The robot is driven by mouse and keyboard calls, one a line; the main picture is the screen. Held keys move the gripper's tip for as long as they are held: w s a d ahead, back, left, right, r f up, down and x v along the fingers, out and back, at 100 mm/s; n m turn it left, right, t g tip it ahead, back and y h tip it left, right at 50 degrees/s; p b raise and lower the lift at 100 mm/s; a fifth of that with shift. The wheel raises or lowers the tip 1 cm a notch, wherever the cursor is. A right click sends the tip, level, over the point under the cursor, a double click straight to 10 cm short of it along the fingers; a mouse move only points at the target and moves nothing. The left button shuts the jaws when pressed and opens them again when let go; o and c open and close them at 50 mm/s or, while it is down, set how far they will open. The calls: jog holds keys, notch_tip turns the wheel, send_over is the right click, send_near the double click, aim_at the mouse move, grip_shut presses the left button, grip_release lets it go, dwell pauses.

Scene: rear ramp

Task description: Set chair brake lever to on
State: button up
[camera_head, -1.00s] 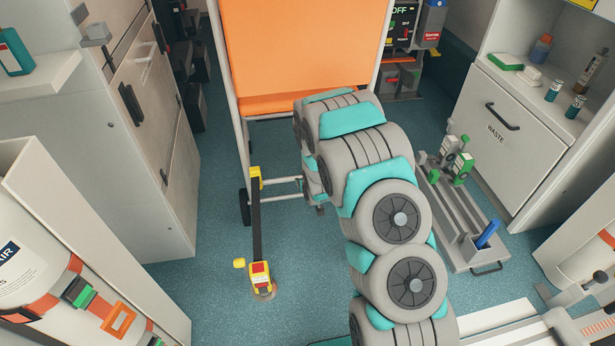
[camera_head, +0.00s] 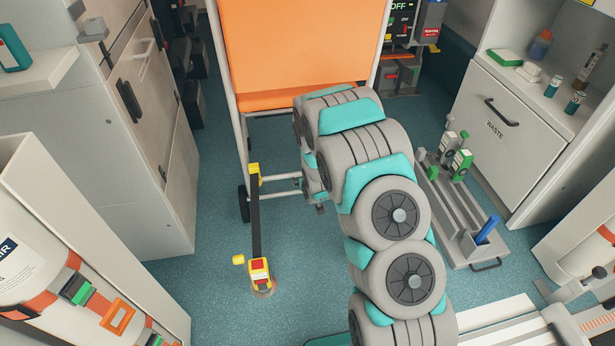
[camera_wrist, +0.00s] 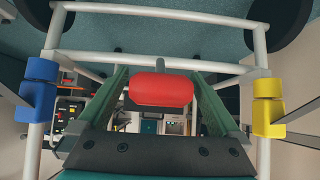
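The chair (camera_head: 305,45) has an orange back and pale tube legs and stands upright ahead of me. In the wrist view its frame (camera_wrist: 150,62) crosses the picture. A red rounded handle (camera_wrist: 162,89), which looks like the brake lever's grip, lies across the middle of that view. My gripper (camera_wrist: 158,80) has its two dark green fingers apart, one on each side of the red handle. I cannot tell whether either finger touches it. In the head view my own arm hides the gripper and the handle. No on/off marking on the lever is readable.
A black strap (camera_head: 256,215) runs from the chair's left side to a yellow floor buckle (camera_head: 259,272). Blue (camera_wrist: 38,85) and yellow (camera_wrist: 268,108) fittings sit on the frame tubes. A grey rack (camera_head: 455,220) stands at right, before a waste cabinet (camera_head: 500,130).

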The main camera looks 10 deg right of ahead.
jog(key=shift+r, duration=0.1)
jog(key=v, duration=0.8)
dwell(0.7)
jog(key=s+d+r+g+p, duration=0.2)
jog(key=s+r+g, duration=0.4)
jog(key=s+r, duration=0.95)
jog(key=s+a+r+g+p, duration=0.1)
jog(key=s+r, duration=0.5)
jog(key=s, duration=0.8)
jog(key=s+a+r+g+p, duration=0.1)
jog(key=s+r+g, duration=0.3)
jog(key=s, duration=1)
notch_tip(320, 180, up, 2)
jog(key=shift+s+r+g, duration=0.25)
jog(key=shift+s+g, duration=0.05)
